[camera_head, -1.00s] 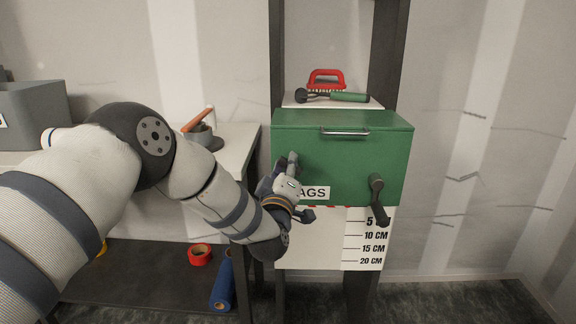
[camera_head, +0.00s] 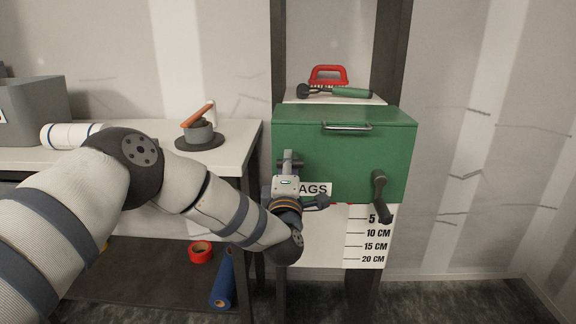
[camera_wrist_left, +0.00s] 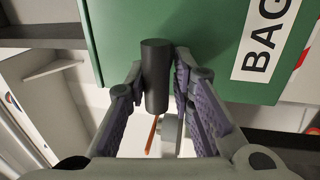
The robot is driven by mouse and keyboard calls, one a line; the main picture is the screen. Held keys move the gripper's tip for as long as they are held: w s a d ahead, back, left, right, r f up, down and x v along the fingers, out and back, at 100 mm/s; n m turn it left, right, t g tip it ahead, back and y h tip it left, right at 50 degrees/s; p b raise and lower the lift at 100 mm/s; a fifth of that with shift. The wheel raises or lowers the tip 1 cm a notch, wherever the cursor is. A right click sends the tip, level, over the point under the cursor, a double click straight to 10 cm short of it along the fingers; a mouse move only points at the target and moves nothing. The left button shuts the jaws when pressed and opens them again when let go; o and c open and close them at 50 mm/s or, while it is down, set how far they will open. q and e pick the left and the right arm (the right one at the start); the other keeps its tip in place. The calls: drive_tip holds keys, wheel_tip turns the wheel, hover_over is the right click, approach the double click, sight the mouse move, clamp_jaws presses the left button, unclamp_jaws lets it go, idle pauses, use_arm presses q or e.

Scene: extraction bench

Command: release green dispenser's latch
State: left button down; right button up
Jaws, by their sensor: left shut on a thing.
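The green dispenser (camera_head: 345,140) is a box with a silver handle (camera_head: 346,128) on its upper front and a white "BAGS" label (camera_head: 314,190). My left gripper (camera_head: 288,163) is at the lower left of its front, left of the label. In the left wrist view the gripper (camera_wrist_left: 156,88) is shut on a dark cylindrical knob (camera_wrist_left: 156,72), seemingly the latch, close to the green face. The gripper hides most of this knob in the head view. A dark crank (camera_head: 380,190) hangs at the front's lower right. My right gripper is not in view.
A red-handled brush (camera_head: 328,74) and a green-handled tool (camera_head: 340,92) lie above the dispenser. A centimetre scale (camera_head: 366,246) is below it.

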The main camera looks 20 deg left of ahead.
use_arm(q)
drive_tip(key=shift+r, duration=0.3)
drive_tip(key=c, duration=1.4)
unclamp_jaws()
drive_tip(key=shift+d, duration=0.1)
drive_tip(key=shift+c, duration=0.2)
drive_tip(key=shift+f, duration=0.1)
drive_tip(key=shift+s+f, duration=0.15)
drive_tip(key=shift+s, duration=0.05)
drive_tip(key=v, duration=1.1)
drive_tip(key=shift+s, duration=0.25)
drive_tip(key=shift+d, duration=0.1)
